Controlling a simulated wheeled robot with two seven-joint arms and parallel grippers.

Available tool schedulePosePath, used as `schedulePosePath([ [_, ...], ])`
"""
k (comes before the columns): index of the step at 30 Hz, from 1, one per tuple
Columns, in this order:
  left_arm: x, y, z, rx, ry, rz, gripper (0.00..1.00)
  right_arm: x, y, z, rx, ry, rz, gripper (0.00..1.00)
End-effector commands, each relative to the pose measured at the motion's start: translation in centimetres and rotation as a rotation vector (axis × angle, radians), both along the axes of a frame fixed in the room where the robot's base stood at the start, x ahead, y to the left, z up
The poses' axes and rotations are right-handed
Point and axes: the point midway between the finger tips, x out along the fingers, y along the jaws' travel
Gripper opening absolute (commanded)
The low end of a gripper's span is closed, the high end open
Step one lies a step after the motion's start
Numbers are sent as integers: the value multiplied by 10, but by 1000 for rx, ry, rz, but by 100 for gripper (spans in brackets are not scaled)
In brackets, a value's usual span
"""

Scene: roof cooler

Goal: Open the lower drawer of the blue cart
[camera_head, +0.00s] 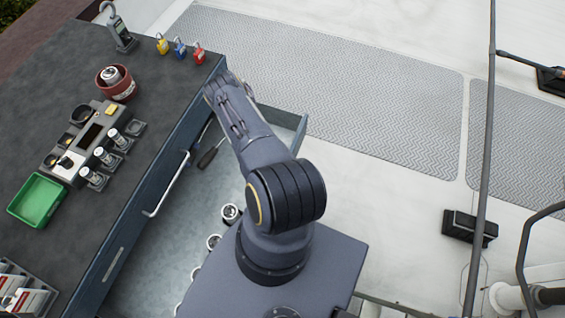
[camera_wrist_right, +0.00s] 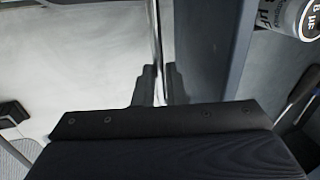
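The blue cart (camera_head: 172,142) stands at the left of the head view, with a dark top. Its lower drawer (camera_head: 297,122) is pulled well out to the right, showing a pale interior with cans and screwdrivers. The closed upper drawer has a pale bar handle (camera_head: 150,212). In the right wrist view, the lower drawer's front (camera_wrist_right: 205,50) runs beside a shiny bar handle (camera_wrist_right: 157,40). My right gripper (camera_wrist_right: 159,88) has a finger on each side of this bar and appears closed on it. My arm hides this gripper in the head view. My left gripper is not in view.
On the cart top are a green tray (camera_head: 37,200), a red pot (camera_head: 116,83), a tool holder (camera_head: 90,140) and small padlocks (camera_head: 180,48). A black box (camera_head: 470,228) lies on the white floor. A grey pole (camera_head: 485,150) stands at the right.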

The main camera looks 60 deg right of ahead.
Motion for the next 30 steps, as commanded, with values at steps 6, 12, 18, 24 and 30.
schedulePosePath([
  [6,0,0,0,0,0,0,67,0,0,0,0,0,0,0],
  [12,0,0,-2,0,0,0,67,12,-1,-1,-3,-6,-1,0],
  [18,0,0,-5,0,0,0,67,41,1,-1,-4,-10,0,0],
  [24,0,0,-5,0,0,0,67,41,2,0,-2,3,0,0],
  [30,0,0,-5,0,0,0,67,42,2,0,-2,1,0,20],
])
